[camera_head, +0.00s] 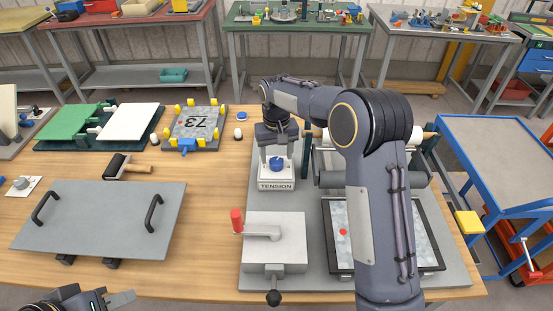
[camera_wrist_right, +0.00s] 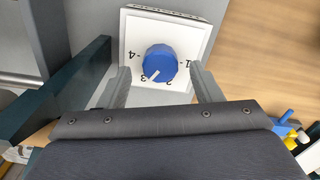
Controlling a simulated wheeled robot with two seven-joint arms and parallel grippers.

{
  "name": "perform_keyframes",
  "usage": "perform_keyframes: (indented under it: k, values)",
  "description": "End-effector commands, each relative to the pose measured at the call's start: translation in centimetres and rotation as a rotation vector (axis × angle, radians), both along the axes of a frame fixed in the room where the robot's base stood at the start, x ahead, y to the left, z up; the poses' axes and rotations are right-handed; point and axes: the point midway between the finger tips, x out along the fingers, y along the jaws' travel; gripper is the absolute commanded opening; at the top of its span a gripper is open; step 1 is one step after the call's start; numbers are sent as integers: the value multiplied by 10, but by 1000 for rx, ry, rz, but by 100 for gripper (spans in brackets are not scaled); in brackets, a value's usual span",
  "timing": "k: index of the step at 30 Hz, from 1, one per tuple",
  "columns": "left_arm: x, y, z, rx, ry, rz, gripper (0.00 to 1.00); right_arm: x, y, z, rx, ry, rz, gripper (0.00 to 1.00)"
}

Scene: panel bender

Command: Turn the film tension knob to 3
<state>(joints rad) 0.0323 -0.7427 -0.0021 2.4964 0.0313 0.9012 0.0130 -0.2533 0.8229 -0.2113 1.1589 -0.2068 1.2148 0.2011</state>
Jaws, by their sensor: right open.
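The blue film tension knob (camera_head: 277,163) sits on a white panel marked TENSION (camera_head: 276,186). In the right wrist view the knob (camera_wrist_right: 160,62) shows a white pointer aimed down-left, near the 3. The numbers 1 to 4 surround it. My right gripper (camera_head: 277,151) is over the knob from above. In the wrist view its two fingers (camera_wrist_right: 160,67) are apart, one on each side of the knob, with gaps showing. My left gripper (camera_head: 120,298) is at the bottom left edge, mostly cut off, away from the panel.
A dark green upright (camera_wrist_right: 70,90) stands close beside the panel. A lever with a red grip (camera_head: 237,221) is in front of the panel. A grey plate with two handles (camera_head: 100,218) lies at left.

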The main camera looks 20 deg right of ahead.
Motion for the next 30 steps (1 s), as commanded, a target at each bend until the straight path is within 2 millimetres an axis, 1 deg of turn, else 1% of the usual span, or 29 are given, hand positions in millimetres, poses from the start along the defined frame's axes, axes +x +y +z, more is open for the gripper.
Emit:
perform_keyframes:
  k: [3, 6, 10, 14, 30]
  values:
    - [0, 0, -4, 0, 0, 0, 34, 1, 1, 22, 1, -5, 1, 59]
    - [0, 0, -4, 0, 0, 0, 34, 1, 1, 37, 1, -4, 1, 59]
    - [0, 0, -5, 0, 0, 0, 34, 1, 0, 50, 1, -3, 1, 59]
    - [0, 0, -5, 0, 0, 0, 34, 0, 0, 54, 0, -1, 1, 59]
    - [0, 0, -5, 0, 0, 0, 34, 0, 0, 54, 0, 0, 1, 59]
